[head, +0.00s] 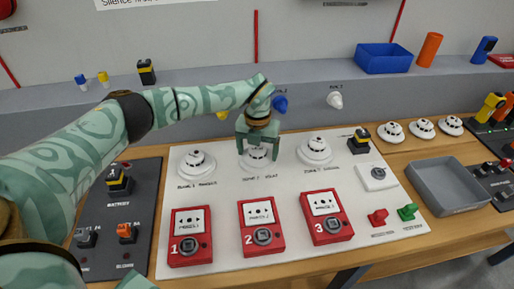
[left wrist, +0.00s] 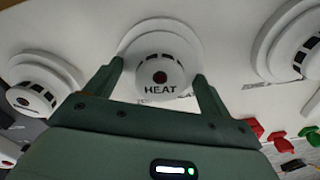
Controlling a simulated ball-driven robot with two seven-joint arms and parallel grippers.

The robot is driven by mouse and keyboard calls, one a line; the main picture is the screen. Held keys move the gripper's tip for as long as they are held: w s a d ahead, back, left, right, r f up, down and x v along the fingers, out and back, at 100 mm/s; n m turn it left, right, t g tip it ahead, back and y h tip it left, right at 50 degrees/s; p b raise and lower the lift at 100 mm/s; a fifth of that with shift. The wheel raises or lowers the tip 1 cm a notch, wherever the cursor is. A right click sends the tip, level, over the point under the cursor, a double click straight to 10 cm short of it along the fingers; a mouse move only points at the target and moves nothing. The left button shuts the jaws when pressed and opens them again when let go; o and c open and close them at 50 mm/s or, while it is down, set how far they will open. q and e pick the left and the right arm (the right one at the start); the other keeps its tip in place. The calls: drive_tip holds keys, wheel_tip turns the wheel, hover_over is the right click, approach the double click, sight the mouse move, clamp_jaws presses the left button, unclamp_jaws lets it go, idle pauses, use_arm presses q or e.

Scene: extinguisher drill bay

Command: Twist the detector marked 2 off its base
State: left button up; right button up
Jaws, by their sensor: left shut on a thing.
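The detector marked 2 (head: 256,157) is a round white unit in the middle of a row of three on the white panel. The white base ring (left wrist: 158,27) shows around the detector. My right gripper is not in view.
Similar detectors stand to the left (head: 196,164) and right (head: 314,150). Red call points (head: 262,228) line the panel's front. A grey tray (head: 447,186) and several spare detectors (head: 422,128) are at the right. A blue bin (head: 384,59) stands on the back ledge.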

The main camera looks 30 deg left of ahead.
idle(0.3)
use_arm(q)
drive_tip(key=shift+r+n+p, duration=0.1)
drive_tip(key=shift+n+p, duration=0.4)
drive_tip(key=shift+n, duration=0.6)
drive_tip(key=shift+p, duration=0.3)
drive_tip(key=shift+r+p, duration=2.4)
drive_tip(key=shift+r, duration=0.5)
